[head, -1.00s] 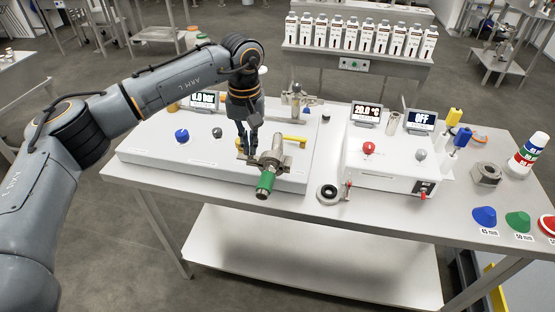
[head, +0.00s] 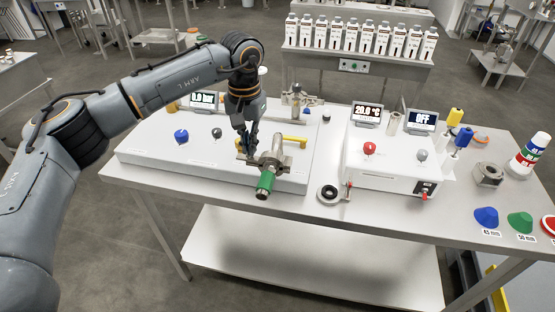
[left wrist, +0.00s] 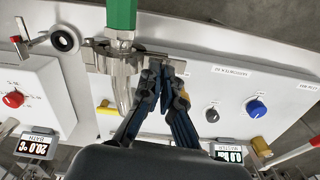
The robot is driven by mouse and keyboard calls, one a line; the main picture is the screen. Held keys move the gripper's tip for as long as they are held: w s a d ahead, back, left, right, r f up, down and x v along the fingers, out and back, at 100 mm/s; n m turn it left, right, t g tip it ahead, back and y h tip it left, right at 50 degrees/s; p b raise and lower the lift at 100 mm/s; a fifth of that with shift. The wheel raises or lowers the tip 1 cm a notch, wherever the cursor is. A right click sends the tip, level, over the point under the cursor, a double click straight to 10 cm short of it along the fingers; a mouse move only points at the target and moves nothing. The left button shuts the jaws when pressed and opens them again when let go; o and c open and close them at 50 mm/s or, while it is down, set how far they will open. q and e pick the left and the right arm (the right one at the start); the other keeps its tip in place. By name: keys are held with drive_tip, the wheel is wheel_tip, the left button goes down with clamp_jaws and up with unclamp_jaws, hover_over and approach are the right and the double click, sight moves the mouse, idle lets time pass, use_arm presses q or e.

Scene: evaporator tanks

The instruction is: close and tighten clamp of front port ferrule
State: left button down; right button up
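The front port (head: 275,152) is a metal fitting at the front edge of the white box on the table, with a green-sleeved part (head: 265,184) joined to it. The metal clamp (left wrist: 105,57) lies around the ferrule joint, and its end reaches right to my fingertips in the left wrist view. My left gripper (head: 246,152) points down at the clamp's left end. In the left wrist view its fingers (left wrist: 163,72) converge closely on that end and appear shut on it. The fingers partly hide the clamp end. My right gripper is in neither view.
The long white box (head: 140,152) has a blue knob (head: 181,135) and a yellow handle (head: 292,140). A black ring (head: 329,193) lies on the table to the right, before a second white box (head: 385,175) with a red knob. Coloured cones stand at far right.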

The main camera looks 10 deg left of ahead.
use_arm(q)
drive_tip(key=shift+m, duration=1.1)
drive_tip(key=shift+m, duration=1)
drive_tip(key=c, duration=1.4)
unclamp_jaws()
drive_tip(key=shift+c, duration=0.2)
drive_tip(key=shift+r, duration=0.1)
wheel_tip(320, 180, up, 12)
